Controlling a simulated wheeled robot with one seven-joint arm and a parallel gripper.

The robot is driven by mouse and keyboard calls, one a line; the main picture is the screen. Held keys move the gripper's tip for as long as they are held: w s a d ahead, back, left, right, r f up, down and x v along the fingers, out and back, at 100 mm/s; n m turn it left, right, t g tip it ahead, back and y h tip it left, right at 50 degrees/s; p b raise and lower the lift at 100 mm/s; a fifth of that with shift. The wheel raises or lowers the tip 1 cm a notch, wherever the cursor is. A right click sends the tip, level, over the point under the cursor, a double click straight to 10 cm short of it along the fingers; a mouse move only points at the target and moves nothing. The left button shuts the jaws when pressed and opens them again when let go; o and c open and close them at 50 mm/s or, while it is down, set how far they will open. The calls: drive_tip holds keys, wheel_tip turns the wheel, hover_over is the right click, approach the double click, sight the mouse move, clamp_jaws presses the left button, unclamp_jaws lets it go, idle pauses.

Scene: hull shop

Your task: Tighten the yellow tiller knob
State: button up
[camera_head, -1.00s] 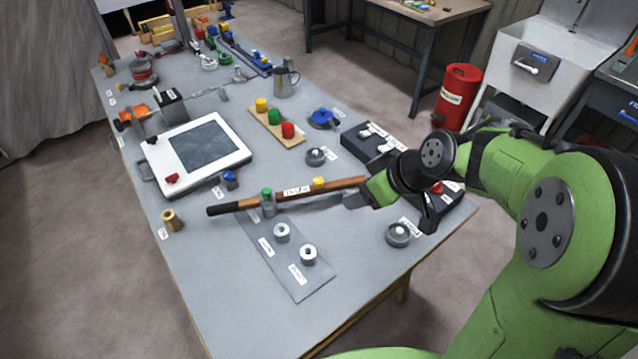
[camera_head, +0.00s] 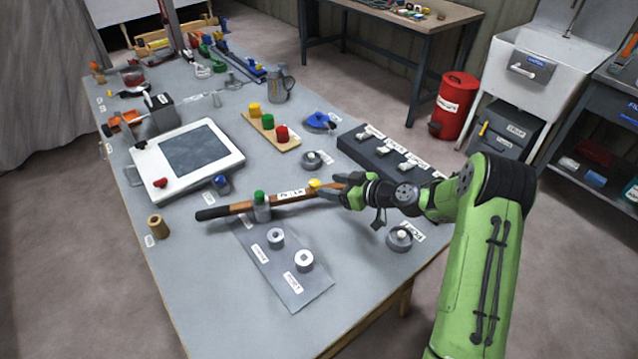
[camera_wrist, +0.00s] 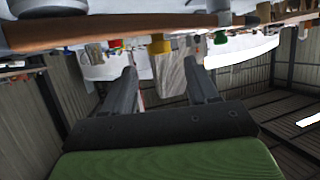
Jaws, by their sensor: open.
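The tiller (camera_head: 240,207) is a brown wooden bar with a black grip, lying across the bench. The yellow tiller knob (camera_head: 314,183) sits on top of it, beside a white label. A green-capped grey post (camera_head: 262,208) stands at the bar nearer the grip. My gripper (camera_head: 338,184) is open, just right of the knob and close to the bar's right end. In the wrist view the picture looks upside down; the tiller (camera_wrist: 110,32) crosses the top and the yellow knob (camera_wrist: 159,45) shows ahead between the two open fingers (camera_wrist: 161,72). Contact with the knob cannot be told.
A grey plate (camera_head: 290,285) with two round pieces lies in front of the tiller. A tablet-like white panel (camera_head: 225,165) is behind it. A board with yellow, green and red knobs (camera_head: 285,145), a dark switch block (camera_head: 350,150) and a round grey piece (camera_head: 400,240) stand nearby.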

sight(316, 183)
drive_tip(key=x, duration=0.5)
drive_tip(key=shift+w+a+f, duration=0.15)
drive_tip(key=shift+a, duration=0.05)
drive_tip(key=c, duration=1)
drive_tip(key=shift+c, duration=0.2)
